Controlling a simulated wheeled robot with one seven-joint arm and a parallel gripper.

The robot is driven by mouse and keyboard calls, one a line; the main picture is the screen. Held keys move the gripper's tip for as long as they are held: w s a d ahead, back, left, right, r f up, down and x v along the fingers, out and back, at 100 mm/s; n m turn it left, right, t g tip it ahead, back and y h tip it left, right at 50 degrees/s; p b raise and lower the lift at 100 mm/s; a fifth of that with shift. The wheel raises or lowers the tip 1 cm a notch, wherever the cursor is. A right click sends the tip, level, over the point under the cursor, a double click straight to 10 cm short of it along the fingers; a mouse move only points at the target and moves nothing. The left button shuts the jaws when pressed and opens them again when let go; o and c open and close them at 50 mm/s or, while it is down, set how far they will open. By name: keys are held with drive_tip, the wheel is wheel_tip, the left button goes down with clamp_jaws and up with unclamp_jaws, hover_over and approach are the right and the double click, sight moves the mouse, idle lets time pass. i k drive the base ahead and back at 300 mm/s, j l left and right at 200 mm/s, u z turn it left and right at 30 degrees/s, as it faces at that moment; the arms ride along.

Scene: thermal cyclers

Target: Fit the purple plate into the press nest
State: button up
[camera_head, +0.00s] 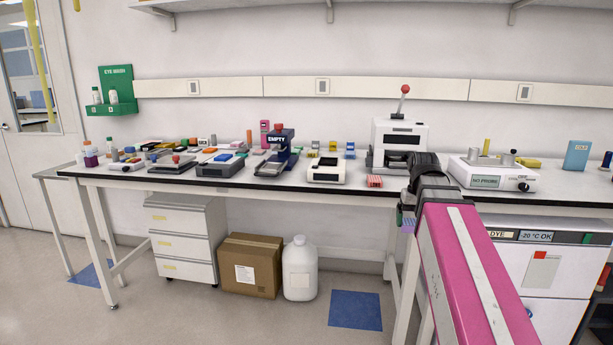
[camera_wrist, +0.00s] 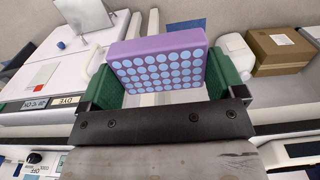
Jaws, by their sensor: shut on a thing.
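The purple plate (camera_wrist: 160,65) has rows of light blue round wells and fills the middle of the wrist view. My gripper (camera_wrist: 162,80) is shut on it, a green finger pad on each side. In the head view the purple plate (camera_head: 408,226) shows as a small patch under my gripper (camera_head: 407,213), in front of the bench's front edge. A white press (camera_head: 384,133) with a red-knobbed lever stands on the bench behind my arm. It has a dark opening in its front. My arm hides its lower right, and I cannot make out the nest clearly.
On the bench (camera_head: 330,194), a small red striped block (camera_head: 375,181) lies front left of the press. A white device (camera_head: 326,170) stands further left and a "NO PROBE" device (camera_head: 492,173) to the right. A white freezer (camera_head: 540,262) stands below on the right.

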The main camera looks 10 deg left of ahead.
sight(272, 167)
drive_tip(key=j, duration=0.6)
drive_tip(key=i+j, duration=0.15)
drive_tip(key=j, duration=1.1)
drive_tip(key=i+u, duration=0.05)
